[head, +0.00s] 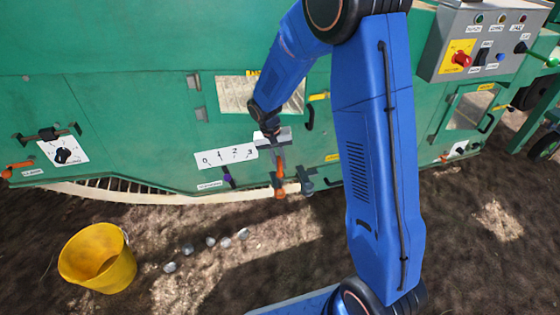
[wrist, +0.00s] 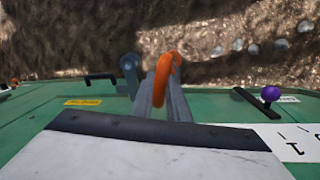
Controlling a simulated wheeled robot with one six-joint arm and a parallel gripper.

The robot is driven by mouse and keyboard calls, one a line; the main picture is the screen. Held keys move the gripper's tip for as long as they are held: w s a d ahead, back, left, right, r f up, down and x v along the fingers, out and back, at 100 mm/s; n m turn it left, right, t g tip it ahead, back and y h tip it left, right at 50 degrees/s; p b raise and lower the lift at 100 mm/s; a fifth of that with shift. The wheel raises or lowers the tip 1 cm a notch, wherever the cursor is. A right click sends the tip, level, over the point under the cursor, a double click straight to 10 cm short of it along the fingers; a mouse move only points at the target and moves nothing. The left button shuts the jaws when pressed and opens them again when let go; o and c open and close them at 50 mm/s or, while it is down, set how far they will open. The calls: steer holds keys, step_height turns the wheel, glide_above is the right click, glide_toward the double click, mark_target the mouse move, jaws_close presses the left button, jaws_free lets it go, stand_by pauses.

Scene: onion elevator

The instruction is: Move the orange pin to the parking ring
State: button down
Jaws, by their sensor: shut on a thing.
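The orange pin (head: 281,164) is in my gripper (head: 276,150), just in front of the green machine wall. In the wrist view, its curved orange top (wrist: 167,68) stands out between the two grey fingers (wrist: 160,103), which are shut on it. A grey bracket with a round eye (head: 305,181) is just right of the pin in the head view; it also shows left of the fingers in the wrist view (wrist: 130,68). I cannot tell for certain if this is the parking ring. The pin's far end and any contact with a fitting are unclear.
A white 0-to-3 scale (head: 227,155) and a purple-knobbed lever (head: 228,178) are left of the pin. A black handle (head: 309,118) is above right. A yellow bucket (head: 98,257) and several pale round things lie on the ground. A control box (head: 480,45) is at upper right.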

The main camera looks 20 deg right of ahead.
steer(key=shift+f, duration=4.4)
steer(key=c, duration=1.6)
jaws_free()
steer(key=shift+c, duration=0.2)
step_height(320, 180, up, 12)
steer(key=a, duration=0.2)
steer(key=shift+w, duration=0.3)
steer(key=shift+f, duration=0.15)
